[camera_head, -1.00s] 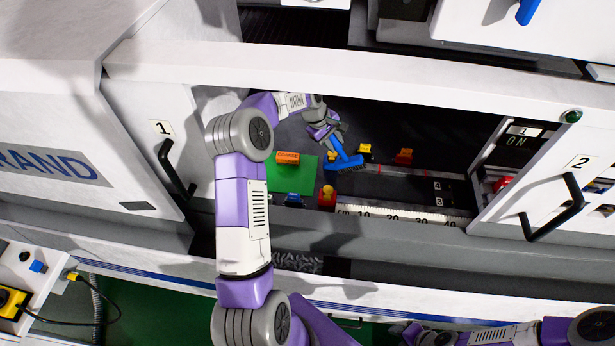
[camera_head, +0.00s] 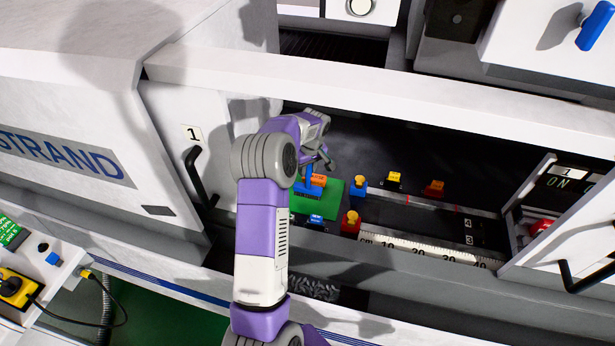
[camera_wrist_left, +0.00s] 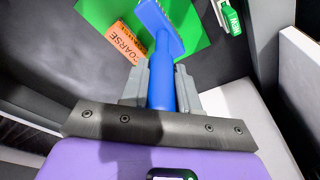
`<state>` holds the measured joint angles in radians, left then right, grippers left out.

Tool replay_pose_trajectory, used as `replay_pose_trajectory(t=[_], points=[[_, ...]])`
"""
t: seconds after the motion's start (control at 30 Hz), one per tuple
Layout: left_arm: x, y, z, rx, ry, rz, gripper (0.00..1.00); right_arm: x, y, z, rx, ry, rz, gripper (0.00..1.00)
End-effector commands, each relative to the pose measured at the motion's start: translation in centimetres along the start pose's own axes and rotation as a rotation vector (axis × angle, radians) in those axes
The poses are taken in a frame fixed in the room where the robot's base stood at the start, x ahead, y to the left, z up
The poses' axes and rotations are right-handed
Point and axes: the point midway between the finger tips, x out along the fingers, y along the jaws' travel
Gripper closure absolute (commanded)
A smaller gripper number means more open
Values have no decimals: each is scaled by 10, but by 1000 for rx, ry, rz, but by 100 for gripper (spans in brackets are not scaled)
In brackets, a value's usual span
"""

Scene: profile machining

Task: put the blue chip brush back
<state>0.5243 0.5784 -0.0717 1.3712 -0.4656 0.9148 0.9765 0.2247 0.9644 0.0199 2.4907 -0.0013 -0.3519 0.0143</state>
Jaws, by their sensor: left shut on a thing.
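My left gripper (camera_head: 322,160) reaches through the opening of the machine and is shut on the handle of the blue chip brush (camera_head: 309,189). In the left wrist view the blue brush (camera_wrist_left: 161,85) stands out between the grey fingers, its wide head pointing away from the gripper. The head shows over the green mat (camera_wrist_left: 95,12); I cannot tell whether it touches. An orange block marked COARSE (camera_wrist_left: 124,42) lies beside the brush. In the head view the green mat (camera_head: 331,197) is partly hidden by the brush and arm. My right gripper is not in view.
A ruler (camera_head: 425,250) runs along the front. Door 1 (camera_head: 185,130) stands left of the opening.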

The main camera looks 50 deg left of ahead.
Motion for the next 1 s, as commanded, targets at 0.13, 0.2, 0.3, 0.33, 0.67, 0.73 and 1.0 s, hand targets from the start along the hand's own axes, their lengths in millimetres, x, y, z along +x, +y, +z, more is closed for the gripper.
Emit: replay_pose_trajectory(t=[0.13, 0.2, 0.3, 0.33, 0.67, 0.73, 1.0], points=[[18, 0, 4, 0, -3, -1, 100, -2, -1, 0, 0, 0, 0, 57], [28, 0, 5, 0, -3, -1, 100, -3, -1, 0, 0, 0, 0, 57], [35, 0, 6, -1, -1, 1, 100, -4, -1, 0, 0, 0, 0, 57], [35, 0, 6, -1, 0, 1, 100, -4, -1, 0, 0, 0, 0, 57], [39, 0, 7, 0, -1, 1, 67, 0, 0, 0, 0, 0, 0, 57], [38, 0, 7, 0, -1, 1, 57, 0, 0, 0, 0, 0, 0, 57], [38, 0, 7, -1, -1, 1, 45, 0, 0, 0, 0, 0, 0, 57]])
